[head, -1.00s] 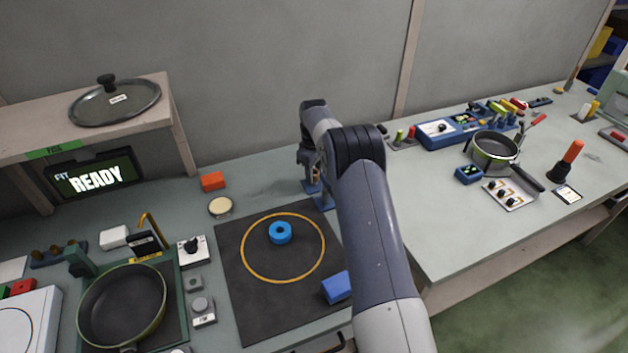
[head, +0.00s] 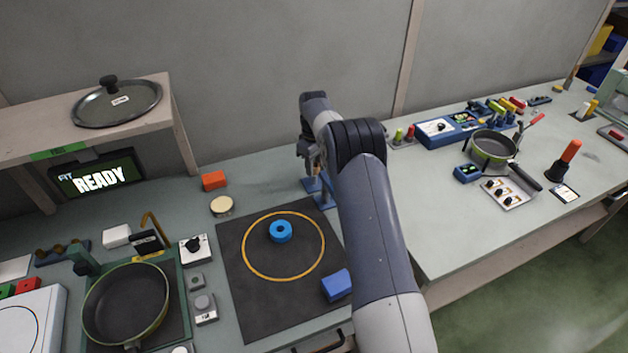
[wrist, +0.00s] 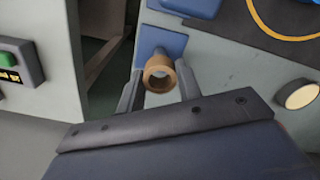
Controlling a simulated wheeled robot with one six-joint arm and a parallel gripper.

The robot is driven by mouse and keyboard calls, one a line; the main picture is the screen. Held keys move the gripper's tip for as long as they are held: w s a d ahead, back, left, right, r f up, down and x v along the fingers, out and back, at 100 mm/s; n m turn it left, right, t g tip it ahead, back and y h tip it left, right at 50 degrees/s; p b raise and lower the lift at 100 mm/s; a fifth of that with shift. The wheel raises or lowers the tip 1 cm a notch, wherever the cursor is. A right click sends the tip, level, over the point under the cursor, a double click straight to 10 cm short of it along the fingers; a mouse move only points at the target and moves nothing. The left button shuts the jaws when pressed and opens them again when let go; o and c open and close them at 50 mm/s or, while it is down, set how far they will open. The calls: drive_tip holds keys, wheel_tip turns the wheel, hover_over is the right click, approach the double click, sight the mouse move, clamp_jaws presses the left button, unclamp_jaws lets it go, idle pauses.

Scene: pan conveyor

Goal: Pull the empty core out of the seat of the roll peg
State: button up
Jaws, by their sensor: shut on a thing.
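The empty core, a hollow brown cardboard tube (wrist: 159,75), is between the two fingers of my gripper (wrist: 159,88) in the wrist view, with its open end facing the camera. My gripper is shut on it. In the head view my gripper (head: 311,168) is at the back of the bench, and the core is mostly hidden by my arm. The blue roll peg stand (head: 325,201) is just below the gripper. Its blue plate (wrist: 162,42) shows behind the core in the wrist view. Whether the core's lower end is clear of the seat I cannot tell.
A dark mat (head: 250,315) with a blue ring (head: 281,231) and a blue block (head: 336,286) lies in front of the stand. An orange block (head: 213,181) and a round cream disc (head: 222,206) are to its left. A pan (head: 125,305) stands further left.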

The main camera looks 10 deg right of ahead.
wheel_tip(320, 180, up, 8)
drive_tip(key=p, duration=0.5)
drive_tip(key=shift+f, duration=0.25)
